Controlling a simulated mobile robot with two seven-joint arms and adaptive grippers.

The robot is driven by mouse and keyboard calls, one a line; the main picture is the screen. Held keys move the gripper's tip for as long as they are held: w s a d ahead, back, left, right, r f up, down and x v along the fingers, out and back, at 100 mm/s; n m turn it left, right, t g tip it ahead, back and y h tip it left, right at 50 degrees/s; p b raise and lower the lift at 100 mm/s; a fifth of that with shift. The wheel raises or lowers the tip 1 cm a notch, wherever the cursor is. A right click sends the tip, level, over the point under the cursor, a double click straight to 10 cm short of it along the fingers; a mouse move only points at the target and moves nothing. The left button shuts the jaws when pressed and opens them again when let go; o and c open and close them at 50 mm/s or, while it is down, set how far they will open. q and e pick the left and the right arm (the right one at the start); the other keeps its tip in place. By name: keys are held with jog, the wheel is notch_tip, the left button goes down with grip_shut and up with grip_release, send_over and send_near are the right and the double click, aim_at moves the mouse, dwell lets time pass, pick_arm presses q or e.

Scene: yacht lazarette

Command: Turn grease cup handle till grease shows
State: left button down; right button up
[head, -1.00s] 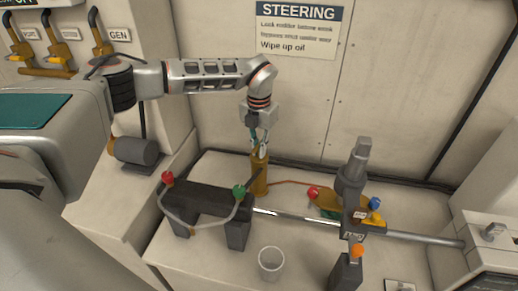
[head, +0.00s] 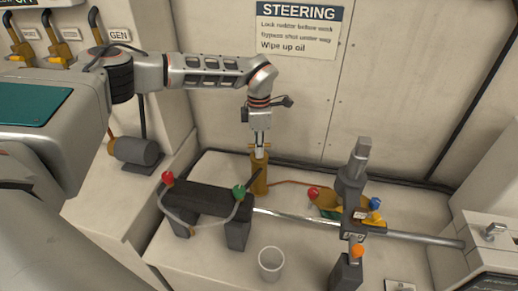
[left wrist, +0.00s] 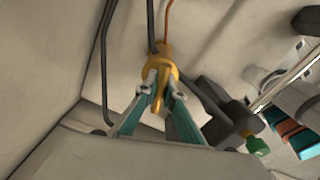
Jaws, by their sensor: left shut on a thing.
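The brass grease cup (head: 260,175) stands upright against the back of the bench, beside the dark ram block. Its brass handle sits at the top and shows in the left wrist view (left wrist: 159,92). My left gripper (head: 260,148) points straight down over the cup, its two teal-sided fingers (left wrist: 158,80) closed on the handle. Most of the handle is hidden between the fingertips. I see no grease in these views. My right gripper is not in view.
The dark ram block (head: 215,198) with red and green capped ports is close to the left. A clear cup (head: 271,263) stands in front. A steel rod (head: 400,236) runs right past an upright grey post (head: 352,185). Levers (head: 100,30) hang on the left wall.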

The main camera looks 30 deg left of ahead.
pick_arm(q)
jog(key=m, duration=0.6)
dwell(0.6)
jog(key=c, duration=2)
grip_release()
jog(key=shift+c, duration=0.2)
jog(key=shift+r, duration=0.1)
notch_tip(320, 180, up, 12)
